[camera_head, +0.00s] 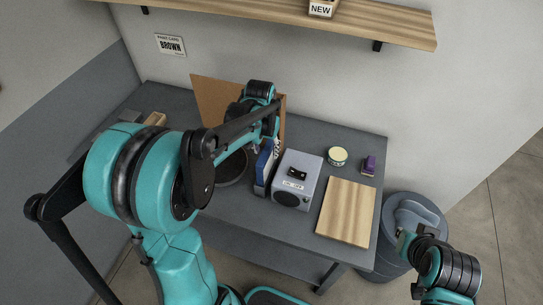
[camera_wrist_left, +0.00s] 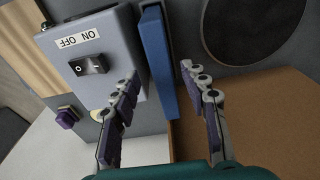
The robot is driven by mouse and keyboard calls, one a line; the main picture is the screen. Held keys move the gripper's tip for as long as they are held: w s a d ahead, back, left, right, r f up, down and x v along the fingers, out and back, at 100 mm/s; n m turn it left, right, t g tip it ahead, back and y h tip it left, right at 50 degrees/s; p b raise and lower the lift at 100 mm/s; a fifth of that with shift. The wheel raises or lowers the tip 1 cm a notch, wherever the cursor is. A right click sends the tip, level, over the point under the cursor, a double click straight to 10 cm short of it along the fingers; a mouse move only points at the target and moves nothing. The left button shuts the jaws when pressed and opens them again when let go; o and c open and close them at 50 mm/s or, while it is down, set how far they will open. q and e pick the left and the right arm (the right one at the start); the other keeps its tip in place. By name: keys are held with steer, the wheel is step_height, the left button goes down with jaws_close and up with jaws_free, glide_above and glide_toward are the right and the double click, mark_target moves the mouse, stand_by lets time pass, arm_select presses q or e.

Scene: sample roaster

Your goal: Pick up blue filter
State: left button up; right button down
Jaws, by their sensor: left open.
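The blue filter (camera_head: 263,168) is a thin upright blue panel on the dark table, just left of a grey box. In the left wrist view the blue filter (camera_wrist_left: 158,62) stands between the two fingers of my left gripper (camera_wrist_left: 160,74). The fingers are open, with a visible gap on the filter's right side; the left finger overlaps the box in this view. In the head view my left gripper (camera_head: 274,146) is over the filter and partly hides it. My right arm is at the lower right, and its gripper's jaws are not clear.
The grey box (camera_head: 298,178) with an ON/OFF switch (camera_wrist_left: 90,64) stands close beside the filter. A brown board (camera_head: 209,95) stands behind. A wooden board (camera_head: 346,211), a round tin (camera_head: 337,156) and a purple item (camera_head: 369,165) lie to the right. A bin (camera_head: 413,215) stands beside the table.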

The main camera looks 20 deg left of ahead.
mark_target(267, 166)
arm_select(q)
steer(key=shift+w+f, duration=0.25)
steer(key=shift+w, duration=0.1)
step_height(267, 166, down, 2)
steer(key=shift+f+b, duration=0.15)
steer(key=shift+b, duration=0.3)
steer(key=f, duration=0.1)
steer(key=f+b, duration=0.1)
steer(key=f, duration=0.1)
steer(key=w+f, duration=0.1)
steer(key=f, duration=0.1)
steer(key=shift+a+b, duration=0.25)
steer(key=shift+b, duration=0.05)
steer(key=shift+r, duration=0.1)
jaws_close()
